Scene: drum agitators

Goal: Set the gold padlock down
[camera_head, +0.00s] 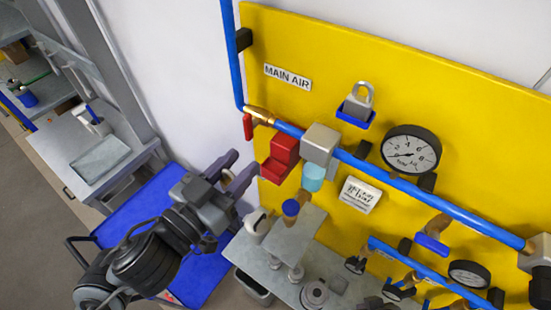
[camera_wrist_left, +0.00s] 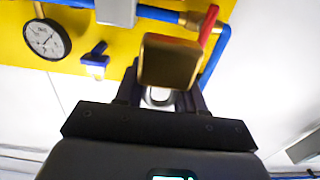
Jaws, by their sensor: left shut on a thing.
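The gold padlock (camera_wrist_left: 168,62) shows in the left wrist view, its dark gold body face-on and its shackle partly visible below it. My left gripper (camera_wrist_left: 160,95) is shut on it, with a dark finger on each side. In the head view my left gripper (camera_head: 240,168) is in the air left of the yellow panel, near the red valve block. The padlock is too small and too hidden between the fingers to make out clearly there. My right gripper is in neither view.
The yellow panel (camera_head: 300,45) carries blue pipes, a red valve block (camera_head: 281,158), a gauge (camera_head: 411,151) and a silver padlock (camera_head: 358,105) on a blue holder. A grey bench (camera_head: 245,252) with several parts stands below. A blue cart top (camera_head: 150,210) at left has bare room.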

